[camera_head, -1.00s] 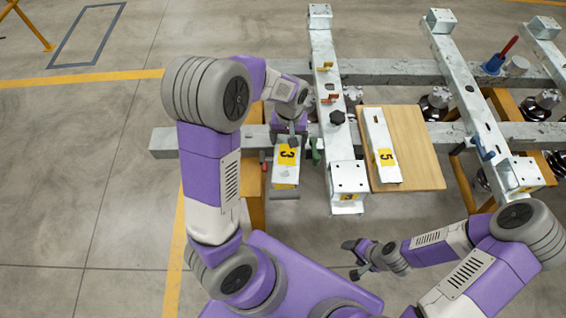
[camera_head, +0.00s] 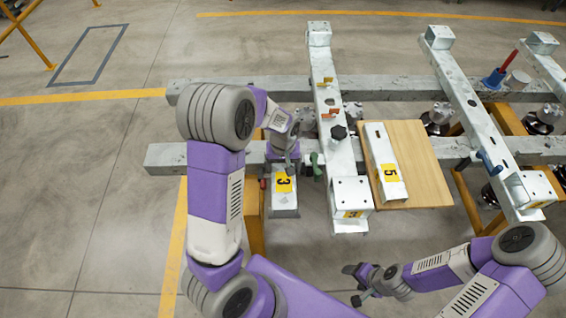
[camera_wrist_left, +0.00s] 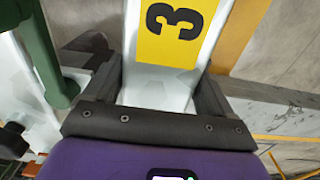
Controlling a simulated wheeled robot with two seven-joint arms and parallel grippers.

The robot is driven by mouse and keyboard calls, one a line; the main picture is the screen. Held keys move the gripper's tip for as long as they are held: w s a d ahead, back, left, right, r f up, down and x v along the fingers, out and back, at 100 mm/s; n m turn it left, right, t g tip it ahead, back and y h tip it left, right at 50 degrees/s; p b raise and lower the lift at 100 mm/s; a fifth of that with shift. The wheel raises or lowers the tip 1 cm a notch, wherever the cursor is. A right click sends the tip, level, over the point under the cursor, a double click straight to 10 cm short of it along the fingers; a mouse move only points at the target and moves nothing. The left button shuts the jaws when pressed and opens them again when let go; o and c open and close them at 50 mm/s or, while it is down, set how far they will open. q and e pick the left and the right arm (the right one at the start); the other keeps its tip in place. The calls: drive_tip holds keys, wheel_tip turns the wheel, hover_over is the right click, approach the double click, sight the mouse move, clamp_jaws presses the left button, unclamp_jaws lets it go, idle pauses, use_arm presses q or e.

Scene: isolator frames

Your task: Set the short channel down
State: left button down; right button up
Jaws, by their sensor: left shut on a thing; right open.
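The short channel is a pale metal piece with a yellow "3" label (camera_head: 284,203), at left centre in the head view. My left gripper (camera_head: 284,166) is shut on its far end. In the left wrist view the channel (camera_wrist_left: 153,88) lies between the two dark fingers (camera_wrist_left: 155,105), label facing the camera. Whether its underside touches anything is hidden. My right gripper (camera_head: 354,284) is open and empty, low in the head view, apart from the frame.
A longer channel labelled "5" (camera_head: 381,150) lies on a wooden board (camera_head: 425,165) to the right. A steel beam (camera_head: 326,100) with clamps stands between it and the short channel. A green handle (camera_wrist_left: 45,60) is close to my left fingers. Bare floor (camera_head: 90,200) extends left.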

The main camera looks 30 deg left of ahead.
sight(283, 166)
use_arm(q)
drive_tip(key=shift+w+f, duration=0.1)
drive_tip(key=shift+f, duration=0.8)
drive_tip(key=shift+f, duration=0.1)
unclamp_jaws()
drive_tip(key=shift+f, duration=0.1)
wheel_tip(283, 166, up, 12)
drive_tip(key=p, duration=0.3)
